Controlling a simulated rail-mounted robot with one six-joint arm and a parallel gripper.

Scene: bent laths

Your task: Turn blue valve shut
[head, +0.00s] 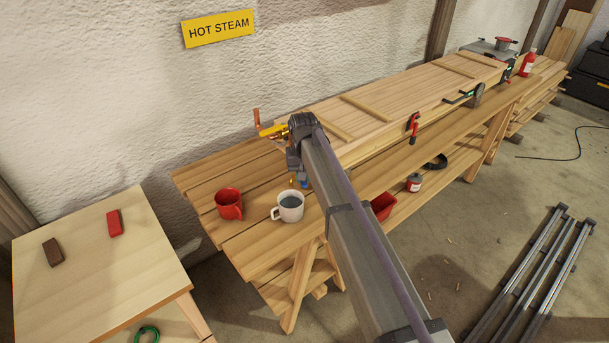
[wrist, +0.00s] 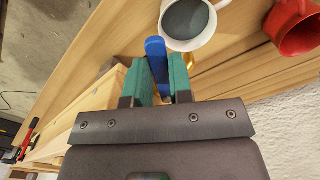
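The blue valve handle (wrist: 156,58) is a flat bar with a rounded end. In the wrist view it lies between the two teal fingers of my gripper (wrist: 162,78). The fingers stand apart with the bar in the gap, and I cannot tell whether both press on it. In the head view a small blue part (head: 304,183) shows just below my gripper (head: 298,172), at the workbench. My arm and gripper hide most of the valve there. A copper pipe (head: 257,118) and a yellow part (head: 271,131) show behind my wrist.
A white mug of liquid (head: 289,207) stands very near the handle, with a red mug (head: 229,204) farther left. A yellow HOT STEAM sign (head: 218,28) hangs on the wall.

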